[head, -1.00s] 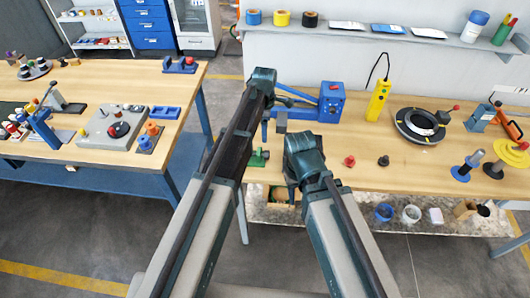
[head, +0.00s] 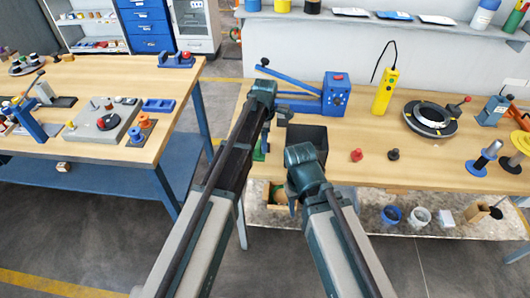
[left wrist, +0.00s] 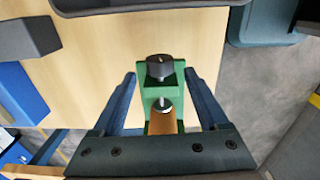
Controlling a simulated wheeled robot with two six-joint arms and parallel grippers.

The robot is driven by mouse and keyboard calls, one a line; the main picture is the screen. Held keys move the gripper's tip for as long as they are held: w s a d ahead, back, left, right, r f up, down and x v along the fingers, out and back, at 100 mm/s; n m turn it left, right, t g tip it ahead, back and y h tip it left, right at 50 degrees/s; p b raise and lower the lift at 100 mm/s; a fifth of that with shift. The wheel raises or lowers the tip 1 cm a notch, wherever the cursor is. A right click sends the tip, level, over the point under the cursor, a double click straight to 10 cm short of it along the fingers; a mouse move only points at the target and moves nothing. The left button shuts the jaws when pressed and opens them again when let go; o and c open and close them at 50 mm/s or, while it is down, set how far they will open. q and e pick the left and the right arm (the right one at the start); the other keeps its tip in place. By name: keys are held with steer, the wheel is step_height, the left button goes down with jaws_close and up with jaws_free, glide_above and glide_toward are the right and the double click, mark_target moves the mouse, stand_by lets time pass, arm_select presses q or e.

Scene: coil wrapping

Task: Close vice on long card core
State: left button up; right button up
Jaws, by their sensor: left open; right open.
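The green vice (left wrist: 152,78) with a black knob (left wrist: 159,67) is in the middle of the left wrist view. A tan-brown piece (left wrist: 165,121), perhaps the card core, shows at its near end, partly cut off by my gripper body. My left gripper (left wrist: 168,80) is open, with one finger on each side of the vice and gaps between. In the head view a little green of the vice (head: 258,155) shows behind my left gripper (head: 263,140). My right gripper (head: 293,188) is open; its fingers are mostly hidden by its own wrist.
A dark bin or panel (head: 309,138) stands behind my right gripper. A blue machine with a lever (head: 335,96), a yellow handset (head: 385,92) and a black ring (head: 430,119) are further right. Red (head: 357,155) and black (head: 394,154) knobs lie near the table's front edge.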

arm_select(q)
steer(key=shift+f+b, duration=0.85)
steer(key=shift+f, duration=0.55)
arm_select(e)
step_height(320, 180, down, 3)
steer(key=shift+r, duration=0.15)
arm_select(q)
jaws_close()
steer(key=shift+w, duration=0.25)
steer(key=shift+s+g, duration=0.1)
steer(key=shift+g, duration=0.6)
